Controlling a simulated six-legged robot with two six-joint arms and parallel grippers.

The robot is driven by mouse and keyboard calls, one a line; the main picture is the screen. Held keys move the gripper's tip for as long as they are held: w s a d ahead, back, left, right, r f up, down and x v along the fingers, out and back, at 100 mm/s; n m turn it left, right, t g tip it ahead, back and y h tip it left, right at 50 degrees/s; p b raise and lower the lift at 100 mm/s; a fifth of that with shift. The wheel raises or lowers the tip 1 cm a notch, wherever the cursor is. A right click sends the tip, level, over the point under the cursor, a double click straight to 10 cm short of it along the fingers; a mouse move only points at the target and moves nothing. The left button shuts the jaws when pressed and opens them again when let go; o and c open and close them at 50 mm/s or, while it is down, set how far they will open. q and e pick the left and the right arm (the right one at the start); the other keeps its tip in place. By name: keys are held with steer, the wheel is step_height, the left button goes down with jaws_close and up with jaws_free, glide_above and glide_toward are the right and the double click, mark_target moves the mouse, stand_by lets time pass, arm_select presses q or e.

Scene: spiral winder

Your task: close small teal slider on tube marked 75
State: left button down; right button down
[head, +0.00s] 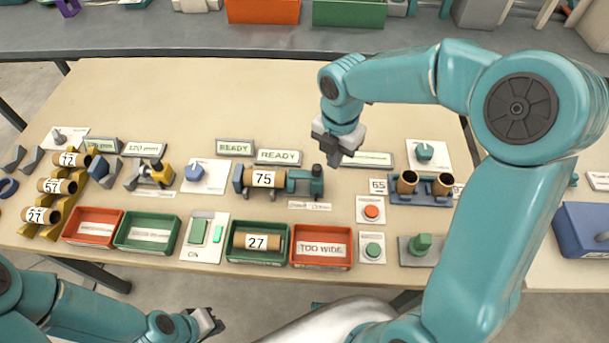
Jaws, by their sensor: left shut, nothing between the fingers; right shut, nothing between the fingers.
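The brown tube marked 75 (264,179) lies level in a grey holder in the middle of the table. A small teal slider (305,181) with a raised upright end sits at the tube's right end; I cannot tell whether they touch. My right gripper (335,157) is shut and empty, pointing down just above and to the right of the slider's raised end. It hides part of the sign behind it. My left gripper (212,324) is shut and empty, low in front of the table's near edge.
A green tray (230,256) holding a tube marked 27 and a red tray (321,262) labelled TOO WIDE stand in front of the slider. A red button (371,211) and two upright tubes (407,182) are to the right. READY signs (278,157) stand behind.

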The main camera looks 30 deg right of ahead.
steer(key=shift+f+b, duration=1.45)
steer(key=shift+f, duration=0.8)
steer(key=shift+w+a, duration=0.55)
steer(key=shift+a, duration=0.3)
steer(key=shift+s+d, duration=0.1)
steer(key=shift+d, duration=0.1)
steer(key=shift+s+d+r+p, duration=0.1)
steer(key=shift+s+d+p, duration=0.1)
steer(key=shift+d+p, duration=0.15)
step_height(320, 180, up, 7)
steer(key=p, duration=0.6)
stand_by(0.5)
